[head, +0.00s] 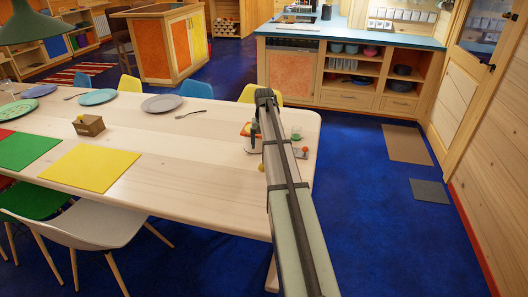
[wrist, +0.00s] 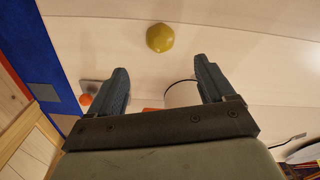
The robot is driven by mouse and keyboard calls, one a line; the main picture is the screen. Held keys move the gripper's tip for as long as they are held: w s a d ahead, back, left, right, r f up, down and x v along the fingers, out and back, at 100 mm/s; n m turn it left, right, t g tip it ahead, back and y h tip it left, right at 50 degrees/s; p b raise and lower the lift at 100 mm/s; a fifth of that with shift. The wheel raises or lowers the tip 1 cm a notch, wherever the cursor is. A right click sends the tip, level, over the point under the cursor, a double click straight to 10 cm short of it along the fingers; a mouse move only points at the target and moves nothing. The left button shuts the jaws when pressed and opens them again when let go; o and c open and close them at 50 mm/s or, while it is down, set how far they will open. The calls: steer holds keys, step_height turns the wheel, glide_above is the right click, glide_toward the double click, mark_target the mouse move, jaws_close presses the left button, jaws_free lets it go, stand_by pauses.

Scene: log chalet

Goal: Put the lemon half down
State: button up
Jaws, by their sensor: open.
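A yellow-green rounded thing, which looks like the lemon half (wrist: 160,38), lies on the pale wooden table (head: 170,180). In the wrist view it sits beyond my fingertips, roughly centred between them, with bare table around it. My gripper (wrist: 160,66) is open, with its two dark fingers wide apart and nothing between the tips. No finger touches the lemon half in the wrist view.
A pale round thing (wrist: 182,94) is partly hidden behind the right finger. Plates, a fork (head: 190,114), a small wooden box (head: 89,125) and a yellow mat (head: 92,168) lie farther left.

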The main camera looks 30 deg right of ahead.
steer(key=shift+r, duration=0.8)
